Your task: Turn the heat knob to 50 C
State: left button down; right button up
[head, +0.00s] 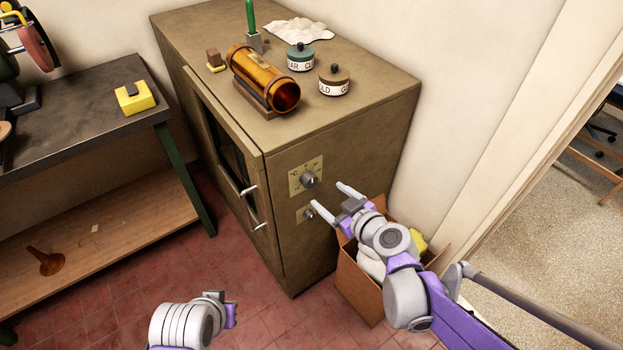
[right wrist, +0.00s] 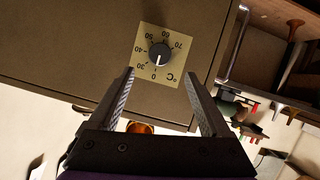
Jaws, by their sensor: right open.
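The heat knob (head: 309,179) is a dark round knob on a pale square dial plate, on the front of a brown cabinet (head: 340,150). In the right wrist view the knob (right wrist: 159,53) appears upside down, with its white pointer mark toward the 0. The dial plate (right wrist: 172,78) reads 0, 30, 40, 50, 60, 70 and °C. My right gripper (head: 325,195) is open and empty in front of the panel. Its fingers (right wrist: 158,77) are apart from the knob, which shows between and beyond their tips. My left arm shows at the bottom; its fingers are not visible.
A second, smaller control (head: 307,214) sits below the dial. The cabinet door has metal handles (head: 254,190). A cardboard box (head: 355,285) with white and yellow contents stands right of the cabinet. A workbench (head: 85,105) is at left. An amber tube (head: 262,78) and lidded jars (head: 334,80) stand on top.

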aim_at(312, 183)
jog(key=b+x, duration=0.1)
jog(key=x, duration=0.8)
jog(key=shift+w+f, duration=0.1)
jog(key=shift+w, duration=0.05)
jog(key=shift+c, duration=0.3)
grip_shut()
